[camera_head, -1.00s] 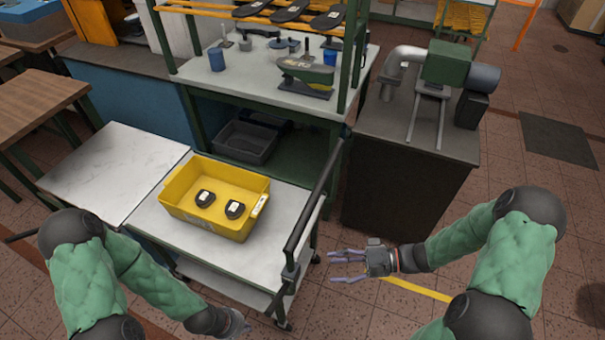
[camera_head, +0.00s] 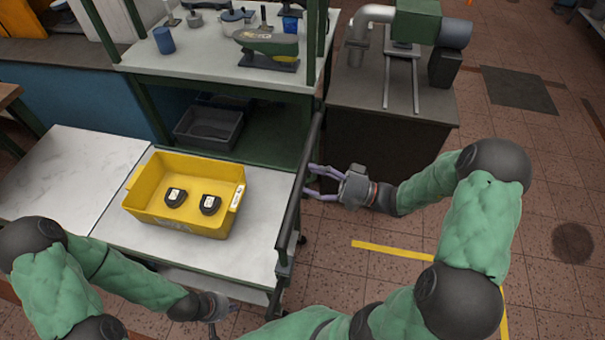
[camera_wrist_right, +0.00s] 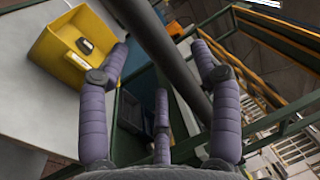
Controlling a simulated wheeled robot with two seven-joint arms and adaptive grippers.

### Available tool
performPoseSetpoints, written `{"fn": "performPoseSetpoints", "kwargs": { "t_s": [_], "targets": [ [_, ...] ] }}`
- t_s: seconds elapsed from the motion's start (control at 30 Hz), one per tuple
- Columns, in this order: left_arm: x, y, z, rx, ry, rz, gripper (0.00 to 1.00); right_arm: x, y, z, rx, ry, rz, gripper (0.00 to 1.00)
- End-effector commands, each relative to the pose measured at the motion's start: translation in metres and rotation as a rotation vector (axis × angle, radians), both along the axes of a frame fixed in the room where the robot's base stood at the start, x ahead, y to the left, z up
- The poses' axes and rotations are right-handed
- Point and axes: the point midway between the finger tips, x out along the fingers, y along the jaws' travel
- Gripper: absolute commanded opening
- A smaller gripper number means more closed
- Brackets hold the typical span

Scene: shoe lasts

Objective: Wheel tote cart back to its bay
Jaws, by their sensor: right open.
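The tote cart (camera_head: 258,245) has a white top and a dark push handle (camera_head: 299,190) along its right side. A yellow tote (camera_head: 135,200) with two dark labelled pieces (camera_head: 210,204) in it sits on the cart. My right gripper (camera_head: 312,182) is open at the handle, its fingers on either side of the bar. In the right wrist view the bar (camera_wrist_right: 160,50) runs between the spread fingers (camera_wrist_right: 160,85), not clamped. My left gripper (camera_head: 215,318) is low at the cart's front edge; its fingers are too unclear to judge.
A green-framed workbench (camera_head: 200,75) with a grey bin (camera_head: 210,128) below stands behind the cart. A dark machine cabinet (camera_head: 380,135) stands behind my right gripper. Yellow floor tape (camera_head: 392,250) lies on the tiles. A white-topped table (camera_head: 65,180) adjoins the cart's left. Floor at right is clear.

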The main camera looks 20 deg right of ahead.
Motion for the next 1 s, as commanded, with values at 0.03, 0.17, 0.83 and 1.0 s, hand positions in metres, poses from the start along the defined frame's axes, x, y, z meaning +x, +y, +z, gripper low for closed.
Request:
{"fn": "performPoseSetpoints", "kwargs": {
  "t_s": [0.03,0.17,0.83,1.0],
  "targets": [
    [0.000,0.000,-0.003,0.000,0.000,0.000,0.00,0.004,0.007,0.001,0.000,-0.002,0.005,0.64],
    [0.000,0.000,-0.005,0.000,0.000,0.000,0.00,0.012,0.017,0.004,-0.002,-0.002,0.003,0.64],
    [0.000,0.000,-0.006,0.000,0.000,0.000,0.00,0.018,0.024,0.006,0.000,0.000,0.001,0.08],
    [0.000,0.000,-0.006,0.000,0.000,0.000,0.00,0.018,0.024,0.006,-0.001,0.000,0.001,0.00]
  ]
}}
